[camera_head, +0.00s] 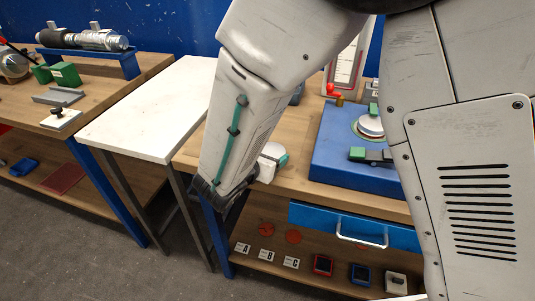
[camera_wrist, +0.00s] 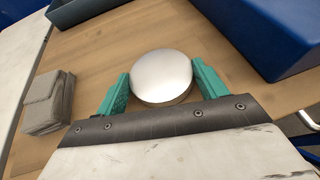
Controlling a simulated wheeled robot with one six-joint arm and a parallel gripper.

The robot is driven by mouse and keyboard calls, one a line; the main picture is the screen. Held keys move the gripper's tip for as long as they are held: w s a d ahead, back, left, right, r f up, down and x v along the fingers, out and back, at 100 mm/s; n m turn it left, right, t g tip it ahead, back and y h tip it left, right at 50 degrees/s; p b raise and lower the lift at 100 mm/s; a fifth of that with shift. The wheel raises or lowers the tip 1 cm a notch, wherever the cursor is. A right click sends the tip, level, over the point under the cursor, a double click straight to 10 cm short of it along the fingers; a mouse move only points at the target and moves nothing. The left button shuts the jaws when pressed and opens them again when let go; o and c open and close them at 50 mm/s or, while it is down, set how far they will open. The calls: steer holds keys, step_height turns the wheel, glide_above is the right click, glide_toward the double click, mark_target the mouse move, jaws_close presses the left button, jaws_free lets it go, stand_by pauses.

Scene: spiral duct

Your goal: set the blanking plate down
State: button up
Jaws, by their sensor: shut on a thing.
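The blanking plate, a smooth round silver-white disc (camera_wrist: 161,77), sits between the two teal fingers of my gripper (camera_wrist: 160,88) in the wrist view. A finger touches it on each side, so my gripper is shut on it. In the head view my gripper (camera_head: 274,162) is over the left front part of the right wooden bench (camera_head: 305,188), and a pale part of the disc (camera_head: 272,150) shows beside a teal finger. The wood is beneath the disc; I cannot tell whether they touch. My arm hides part of the bench.
A blue fixture (camera_head: 340,165) with green blocks stands right of my gripper. A grey folded block (camera_wrist: 48,102) lies to the left in the wrist view. A bare white table (camera_head: 150,110) stands between the benches. A drawer handle (camera_head: 362,242) sticks out at the front.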

steer(key=shift+f, duration=0.15)
steer(key=o, duration=1.1)
steer(key=shift+o, duration=0.2)
